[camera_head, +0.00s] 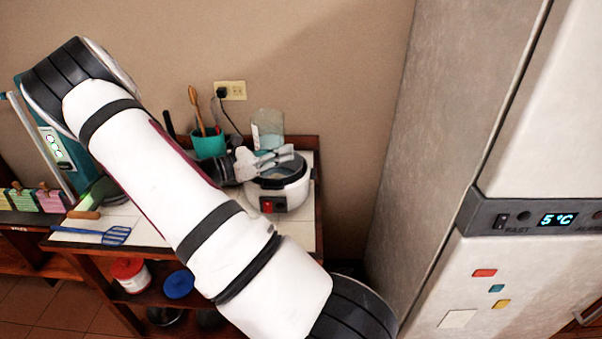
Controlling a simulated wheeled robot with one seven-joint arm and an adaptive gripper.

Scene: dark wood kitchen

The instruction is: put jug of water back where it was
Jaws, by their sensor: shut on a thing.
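The jug of water (268,122) is a clear, pale container at the back of the wooden counter, just behind the rice cooker in the picture. My gripper (279,157) is above the open white rice cooker (291,195). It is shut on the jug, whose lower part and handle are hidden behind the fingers. I cannot tell whether the jug touches the counter.
A teal utensil pot (209,145) stands left of the gripper. A blue slotted spatula (117,235) lies at the counter's left. A power cord runs to a wall outlet (231,90). A tall fridge (460,130) stands on the right.

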